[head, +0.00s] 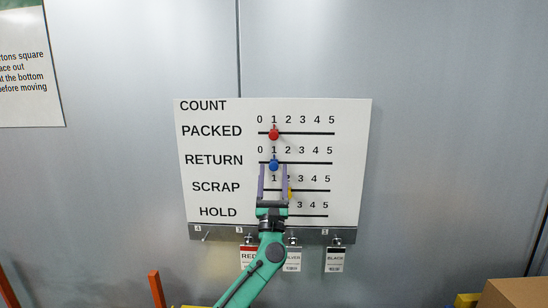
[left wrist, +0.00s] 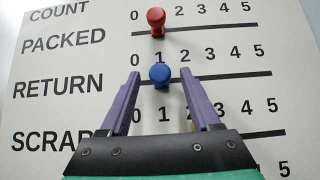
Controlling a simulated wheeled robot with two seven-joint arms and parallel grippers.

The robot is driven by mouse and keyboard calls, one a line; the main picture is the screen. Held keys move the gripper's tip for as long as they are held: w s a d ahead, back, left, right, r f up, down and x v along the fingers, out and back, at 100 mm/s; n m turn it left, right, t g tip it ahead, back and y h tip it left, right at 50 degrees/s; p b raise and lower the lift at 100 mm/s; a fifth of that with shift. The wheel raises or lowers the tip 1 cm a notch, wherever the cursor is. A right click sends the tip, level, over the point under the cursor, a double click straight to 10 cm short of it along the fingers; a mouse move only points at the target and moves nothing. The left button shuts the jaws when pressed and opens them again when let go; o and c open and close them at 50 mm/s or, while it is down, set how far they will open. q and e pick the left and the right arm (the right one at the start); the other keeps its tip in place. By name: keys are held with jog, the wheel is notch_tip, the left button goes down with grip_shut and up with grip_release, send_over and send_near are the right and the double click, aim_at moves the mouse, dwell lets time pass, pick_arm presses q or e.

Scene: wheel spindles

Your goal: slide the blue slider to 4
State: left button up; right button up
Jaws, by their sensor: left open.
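The blue slider (head: 273,165) is a round knob on the RETURN row's black track, under the 1. It also shows in the left wrist view (left wrist: 159,73). The 4 of that row (head: 315,150) is to its right, above the track. My left gripper (head: 274,170) is open, reaching up from below. Its two purple fingers stand one on each side of the blue slider, with a gap visible on both sides. Whether the tips reach the board cannot be told. My right gripper is not in view.
The white COUNT board (head: 350,150) hangs on a grey metal wall. A red slider (head: 273,134) is at 1 on the PACKED row above. A yellow slider (head: 290,192) on the SCRAP row is partly hidden by my right-hand finger. Tags hang on hooks below. The RETURN track right of the blue slider is clear.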

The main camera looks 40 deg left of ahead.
pick_arm(q)
jog(key=shift+x, duration=1.25)
jog(key=shift+s+d+r, duration=0.1)
jog(key=shift+d+r, duration=0.05)
jog(key=shift+r, duration=0.05)
jog(key=shift+f, duration=0.1)
grip_shut()
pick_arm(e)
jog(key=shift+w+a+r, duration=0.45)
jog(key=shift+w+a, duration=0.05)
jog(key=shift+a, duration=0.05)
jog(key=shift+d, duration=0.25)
